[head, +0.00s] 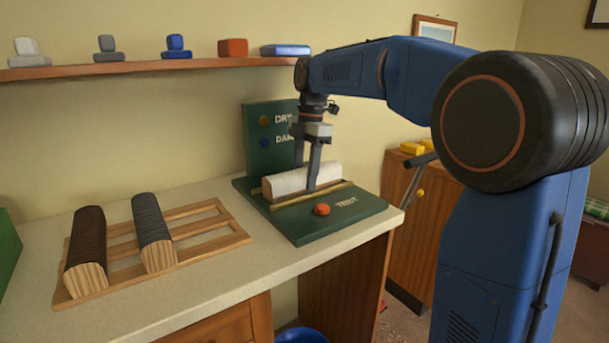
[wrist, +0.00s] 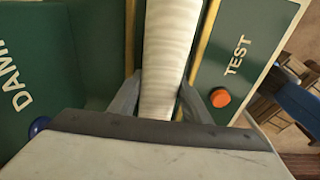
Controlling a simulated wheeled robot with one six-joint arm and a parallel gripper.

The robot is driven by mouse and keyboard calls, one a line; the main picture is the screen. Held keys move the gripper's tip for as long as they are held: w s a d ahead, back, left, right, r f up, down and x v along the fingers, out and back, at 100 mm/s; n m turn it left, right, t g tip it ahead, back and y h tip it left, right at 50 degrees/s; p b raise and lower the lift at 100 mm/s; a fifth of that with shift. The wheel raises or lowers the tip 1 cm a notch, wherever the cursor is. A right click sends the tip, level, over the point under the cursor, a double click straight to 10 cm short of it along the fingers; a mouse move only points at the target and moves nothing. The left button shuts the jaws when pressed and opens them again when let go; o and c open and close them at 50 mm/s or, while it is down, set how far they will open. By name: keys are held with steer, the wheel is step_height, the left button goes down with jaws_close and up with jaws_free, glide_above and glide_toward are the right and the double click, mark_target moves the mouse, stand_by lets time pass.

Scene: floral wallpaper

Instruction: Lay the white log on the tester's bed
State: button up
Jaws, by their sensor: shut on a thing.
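The white log (head: 290,181) lies lengthwise between the rails of the bed (head: 322,196) on the green tester (head: 300,222). My gripper (head: 308,182) is over the log from above, with its fingers shut on the log's sides. In the wrist view the pale log (wrist: 165,55) runs between the two fingers (wrist: 160,102), with the bed's rails along both sides. I cannot tell whether the log's underside rests fully on the bed. The orange test button (head: 321,209) is in front of the bed, clear of my gripper.
A wooden rack (head: 196,248) on the counter holds a dark brown log (head: 87,245) and a grey log (head: 151,228). The tester's upright panel (head: 262,160) stands behind the bed. A shelf (head: 130,68) with small blocks runs along the wall above.

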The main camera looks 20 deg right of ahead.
steer(key=shift+f, duration=0.1)
steer(key=o, duration=1.1)
steer(key=shift+c, duration=0.2)
step_height(320, 180, up, 12)
steer(key=d, duration=0.1)
steer(key=shift+w+d, duration=0.2)
